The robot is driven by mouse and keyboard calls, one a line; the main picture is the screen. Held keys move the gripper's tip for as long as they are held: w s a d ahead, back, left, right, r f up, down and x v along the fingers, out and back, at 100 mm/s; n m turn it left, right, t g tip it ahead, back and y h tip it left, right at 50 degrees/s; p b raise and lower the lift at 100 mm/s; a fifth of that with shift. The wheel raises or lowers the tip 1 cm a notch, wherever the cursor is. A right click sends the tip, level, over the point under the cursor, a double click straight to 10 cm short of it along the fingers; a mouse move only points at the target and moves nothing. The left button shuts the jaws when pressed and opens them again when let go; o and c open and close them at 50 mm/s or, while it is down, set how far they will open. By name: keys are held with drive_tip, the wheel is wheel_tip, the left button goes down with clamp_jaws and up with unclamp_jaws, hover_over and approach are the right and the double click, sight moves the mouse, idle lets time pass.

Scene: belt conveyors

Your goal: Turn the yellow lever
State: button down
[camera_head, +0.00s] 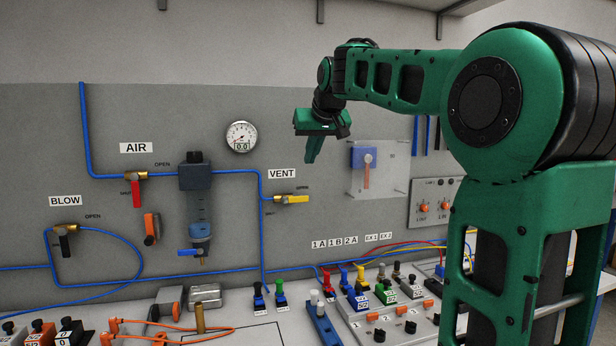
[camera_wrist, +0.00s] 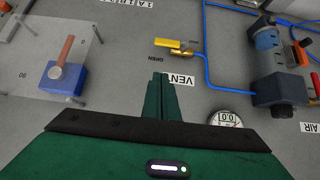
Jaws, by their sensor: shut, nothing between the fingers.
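The yellow lever (camera_head: 292,199) sits on a brass valve on the grey wall panel, under the VENT label (camera_head: 282,174). The lever lies about horizontal and points right, with an OPEN label above its right end. In the wrist view the yellow lever (camera_wrist: 168,43) shows upside down, beyond my fingertips and apart from them. My gripper (camera_head: 310,158) is shut and empty, with its fingers pointing down, above and to the right of the lever in the head view. In the wrist view my shut gripper (camera_wrist: 160,77) is at the centre.
A pressure gauge (camera_head: 241,136) is up and left of the lever. A filter unit (camera_head: 197,205) and a red-handled AIR valve (camera_head: 136,190) stand farther left. Blue tubing runs around the lever; the workbench below holds several small valves.

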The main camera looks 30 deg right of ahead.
hover_over(295, 200)
drive_tip(key=s+d, duration=0.2)
drive_tip(key=s, duration=0.1)
wheel_tip(295, 200, down, 7)
drive_tip(key=shift+w+f, duration=0.15)
drive_tip(key=shift+f, duration=0.75)
drive_tip(key=shift+w+f, duration=0.1)
drive_tip(key=shift+f, duration=0.8)
